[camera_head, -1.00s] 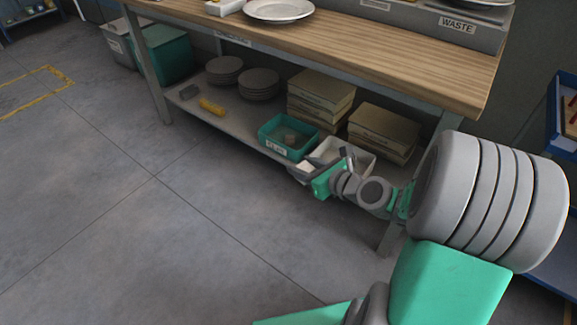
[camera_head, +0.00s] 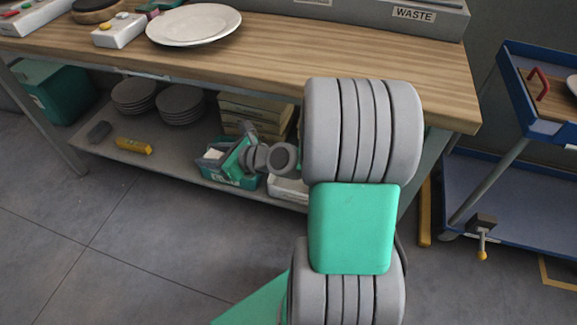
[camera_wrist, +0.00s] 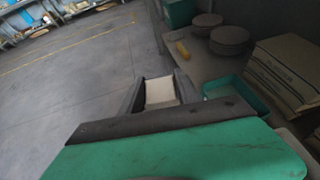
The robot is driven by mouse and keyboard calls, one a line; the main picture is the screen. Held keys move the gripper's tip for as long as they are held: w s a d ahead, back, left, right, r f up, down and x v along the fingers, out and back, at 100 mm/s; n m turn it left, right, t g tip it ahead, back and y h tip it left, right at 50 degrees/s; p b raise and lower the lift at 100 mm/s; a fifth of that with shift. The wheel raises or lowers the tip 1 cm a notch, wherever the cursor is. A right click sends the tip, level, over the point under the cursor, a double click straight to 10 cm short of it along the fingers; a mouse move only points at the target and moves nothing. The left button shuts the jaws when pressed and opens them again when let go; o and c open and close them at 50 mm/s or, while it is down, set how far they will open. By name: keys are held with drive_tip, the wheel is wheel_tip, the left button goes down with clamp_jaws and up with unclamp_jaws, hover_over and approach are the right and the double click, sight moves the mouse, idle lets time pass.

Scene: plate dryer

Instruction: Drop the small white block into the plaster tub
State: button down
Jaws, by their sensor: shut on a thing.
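My gripper (camera_head: 216,154) is shut on a small white block (camera_wrist: 160,92), which shows between the two fingers in the wrist view. In the head view the gripper hangs over or just in front of a teal tub (camera_head: 232,182) on the lower shelf; its height above the tub is hard to judge. The teal tub also shows in the wrist view (camera_wrist: 238,88), to the right of the fingers. A white tub (camera_head: 288,190) stands right of the teal one, partly hidden by my arm. The label on the teal tub is too small to read.
The wooden tabletop (camera_head: 270,52) overhangs the shelf. Stacked plates (camera_head: 181,104), a yellow object (camera_head: 133,146) and boxes (camera_wrist: 285,68) share the shelf. A blue trolley (camera_head: 470,190) stands at right. The floor in front is clear.

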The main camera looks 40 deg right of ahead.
drive_tip(key=w+d+f+m+t+h, duration=0.1)
drive_tip(key=w+d+f, duration=0.25)
drive_tip(key=d, duration=0.55)
drive_tip(key=w+d+f+m+h, duration=0.1)
drive_tip(key=w+d+f, duration=0.3)
drive_tip(key=d, duration=0.5)
drive_tip(key=s+d+f+m+h+b, duration=0.1)
drive_tip(key=s+d+f+b, duration=0.1)
drive_tip(key=d+f, duration=0.6)
drive_tip(key=s+d+f+m+h+b, duration=0.1)
drive_tip(key=s+d+f+b, duration=0.1)
drive_tip(key=d+f, duration=0.7)
wheel_tip(320, 180, down, 5)
drive_tip(key=shift+d+f+t+h+b, duration=0.2)
drive_tip(key=shift+t+h+b, duration=0.15)
drive_tip(key=shift+b, duration=0.4)
drive_tip(key=shift+s+r, duration=0.1)
drive_tip(key=c, duration=0.8)
unclamp_jaws()
drive_tip(key=shift+o, duration=0.2)
